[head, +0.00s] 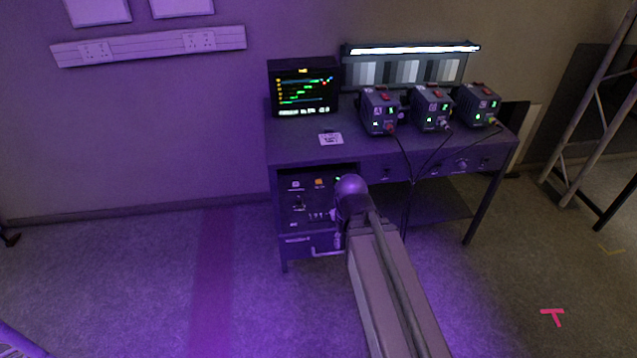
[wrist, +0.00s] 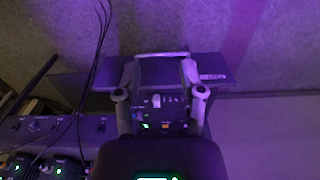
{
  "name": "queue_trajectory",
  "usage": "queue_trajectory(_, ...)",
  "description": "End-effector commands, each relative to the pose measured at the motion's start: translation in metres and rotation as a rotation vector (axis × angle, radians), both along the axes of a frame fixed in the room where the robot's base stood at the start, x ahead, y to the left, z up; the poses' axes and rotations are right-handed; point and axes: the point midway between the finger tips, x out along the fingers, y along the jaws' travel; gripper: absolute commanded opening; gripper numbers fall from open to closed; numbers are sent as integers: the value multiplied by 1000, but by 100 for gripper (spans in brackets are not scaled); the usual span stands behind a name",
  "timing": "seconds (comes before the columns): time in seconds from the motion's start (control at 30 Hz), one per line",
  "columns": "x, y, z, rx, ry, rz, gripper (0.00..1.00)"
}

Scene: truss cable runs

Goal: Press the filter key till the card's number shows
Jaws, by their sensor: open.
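A small white card (head: 331,139) with dark marks lies on the desk top; its print is too small to read. A dark control panel (head: 305,213) under the desk's left side carries an orange key (head: 318,182), a pale key (head: 296,185), a green light and a knob. I cannot tell which is the filter key. My gripper (wrist: 160,82) is open and empty, its fingers apart in front of the panel; the orange key also shows between them (wrist: 166,125). In the head view my arm hides the panel's right part and most of the gripper. Contact cannot be told.
The desk (head: 430,160) holds a monitor (head: 303,88) with coloured lines and three dark boxes (head: 380,112) with green displays. Thin cables hang from the boxes in front of the desk. A drawer handle (head: 328,252) sits below the panel. The floor at left is open.

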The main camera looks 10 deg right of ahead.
Motion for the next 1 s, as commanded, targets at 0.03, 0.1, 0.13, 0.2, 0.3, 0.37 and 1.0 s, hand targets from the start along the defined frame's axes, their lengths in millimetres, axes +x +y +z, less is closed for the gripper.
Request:
queue_trajectory(0.03,0,0,0,0,0,0,51)
queue_trajectory(0.1,0,0,0,0,0,0,51)
queue_trajectory(0.13,0,0,0,0,0,0,51)
queue_trajectory(0.2,0,0,0,0,0,0,51)
queue_trajectory(0.3,0,0,0,0,0,0,51)
queue_trajectory(0.37,0,0,0,0,0,0,36)
queue_trajectory(1.0,0,0,0,0,0,0,0)
